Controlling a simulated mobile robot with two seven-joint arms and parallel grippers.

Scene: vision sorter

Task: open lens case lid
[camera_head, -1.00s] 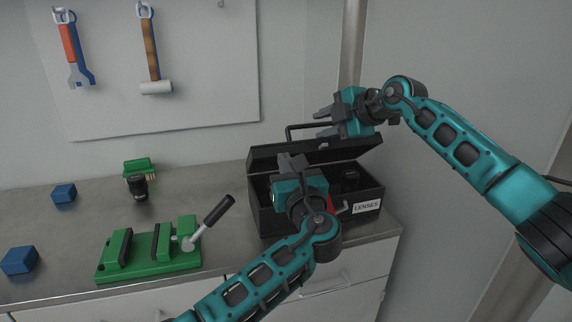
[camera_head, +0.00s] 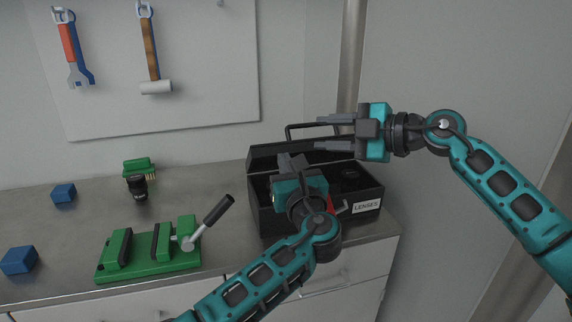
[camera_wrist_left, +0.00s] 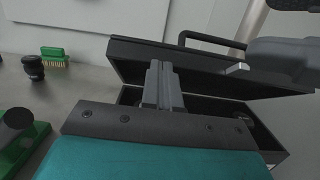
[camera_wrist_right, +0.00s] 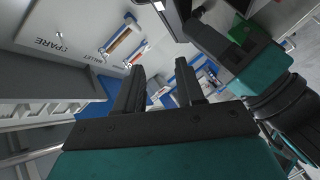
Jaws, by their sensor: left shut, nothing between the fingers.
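The black lens case (camera_head: 268,224), with a "LENSES" label on its front, stands at the right end of the counter. Its lid (camera_head: 264,158) is raised and tilted back, with a handle (camera_head: 300,127) on it; the lid also fills the middle of the left wrist view (camera_wrist_left: 205,68). My left gripper (camera_head: 291,160) is shut and empty above the case opening, in front of the lid; its fingers (camera_wrist_left: 162,82) overlap the lid in the picture. My right gripper (camera_head: 322,133) is open, its fingers pointing left by the lid's upper right part. Contact with the lid cannot be told.
A dark lens (camera_head: 350,173) shows inside the case. A green fixture with a lever (camera_head: 150,255), a black lens (camera_head: 138,187), a green brush-like block (camera_head: 138,165) and blue blocks (camera_head: 18,260) are on the counter to the left. A wall and pole (camera_head: 352,60) stand behind.

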